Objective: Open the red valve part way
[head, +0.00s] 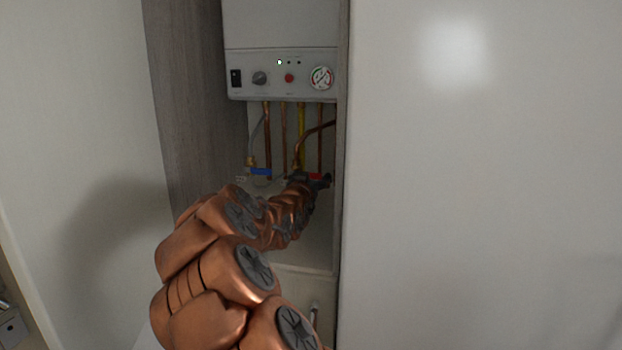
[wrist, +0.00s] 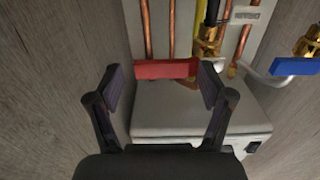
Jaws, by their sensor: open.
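The red valve handle (head: 315,176) is at the lower right of the pipes under the boiler, partly hidden by my gripper (head: 312,181) in the head view. In the wrist view the red handle (wrist: 164,69) is a flat bar lying crosswise. My gripper (wrist: 160,78) is open there, with one finger towards each end of the bar. I cannot tell how deep the bar sits between the fingertips. A brass valve body (wrist: 208,43) shows beside its right end.
A blue valve handle (head: 261,171) is left of the red one. The white boiler (head: 280,38) with knobs and a gauge (head: 321,78) hangs above. Copper pipes (head: 267,135) and a yellow pipe (head: 301,130) run down. Cabinet walls (head: 343,150) closely flank the niche.

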